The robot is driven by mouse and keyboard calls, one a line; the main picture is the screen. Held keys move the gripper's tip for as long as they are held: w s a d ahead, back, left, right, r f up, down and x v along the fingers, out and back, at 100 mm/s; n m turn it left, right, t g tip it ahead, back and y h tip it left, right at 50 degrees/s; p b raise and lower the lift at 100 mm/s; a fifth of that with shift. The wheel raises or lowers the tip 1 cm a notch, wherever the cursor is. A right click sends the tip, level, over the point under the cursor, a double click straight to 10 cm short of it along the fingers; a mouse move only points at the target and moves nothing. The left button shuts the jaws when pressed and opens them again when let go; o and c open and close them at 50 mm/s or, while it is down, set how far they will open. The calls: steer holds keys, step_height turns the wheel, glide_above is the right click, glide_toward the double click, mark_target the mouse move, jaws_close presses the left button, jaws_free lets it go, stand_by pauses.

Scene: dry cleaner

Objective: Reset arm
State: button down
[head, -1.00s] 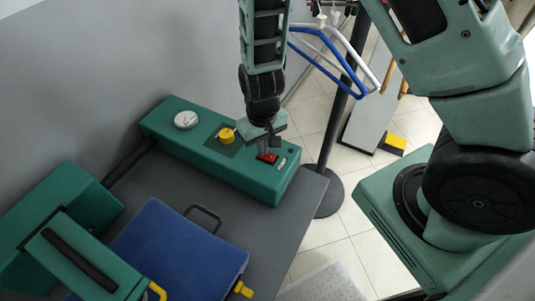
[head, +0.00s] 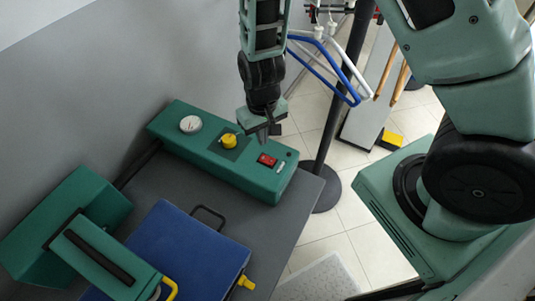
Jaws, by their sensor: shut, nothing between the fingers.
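My gripper (head: 262,136) hangs from my arm with its fingers pointing down and shut, with nothing in them. It is above the green control box (head: 225,167), just behind the red switch (head: 267,160) in the picture, and looks apart from it. The box also carries a yellow knob (head: 229,141) and a white round gauge (head: 190,124).
A blue board (head: 190,255) with a metal handle and a green press head (head: 95,250) with a yellow handle are on the grey table (head: 285,225). Blue and white hangers (head: 335,75) hang near a dark pole (head: 337,110) at right, close to my arm. Tiled floor lies beyond.

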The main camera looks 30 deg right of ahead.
stand_by(0.5)
steer(key=s+a+r+n+y+b, duration=0.2)
steer(key=s+a+r+n+b, duration=0.1)
steer(key=s+a+r, duration=0.5)
steer(key=s+d+r+n+h+b, duration=0.1)
steer(key=s+r+n+b, duration=0.2)
steer(key=s+r, duration=0.4)
steer(key=shift+s+d+n, duration=0.35)
steer(key=shift+s+n, duration=0.15)
steer(key=shift+s, duration=0.5)
steer(key=shift+r, duration=0.1)
